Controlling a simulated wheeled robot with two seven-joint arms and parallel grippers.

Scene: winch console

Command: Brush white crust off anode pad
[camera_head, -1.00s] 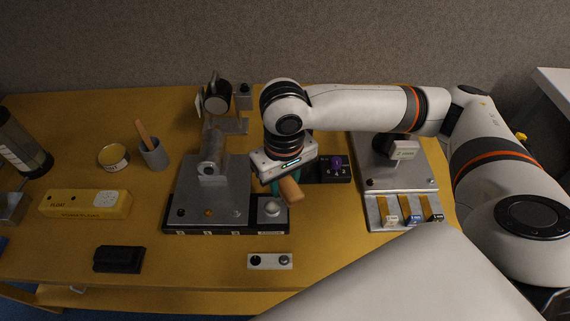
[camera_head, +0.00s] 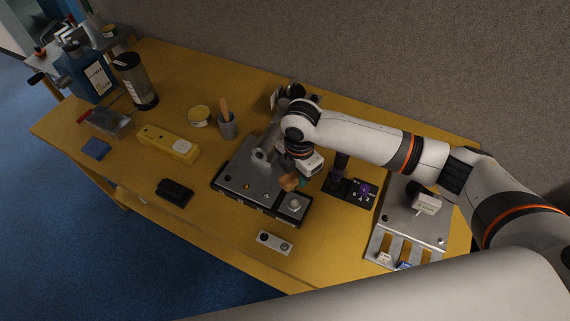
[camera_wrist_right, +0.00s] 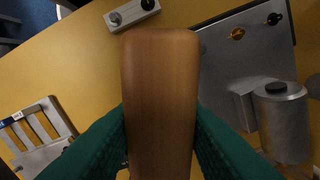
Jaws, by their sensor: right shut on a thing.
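My right gripper (camera_head: 299,178) has green finger pads and is shut on a wooden handle (camera_head: 289,182), above the grey console plate. In the right wrist view the handle (camera_wrist_right: 160,80) stands between the two green pads; whatever is at its other end is hidden. A yellow bar-shaped unit (camera_head: 157,141) lies left of the console, with a pale whitish patch (camera_head: 182,147) on its right end that could be the crusted anode pad; at this size I cannot be sure. My right gripper is well to the right of it. My left gripper is not in view.
A grey cup (camera_head: 228,127) with another wooden handle and a round tin (camera_head: 199,116) stand behind the yellow unit. A black block (camera_head: 174,192) lies in front. The winch console (camera_head: 245,185) and purple knob (camera_head: 363,189) are near my arm. Yellow table is bare between them.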

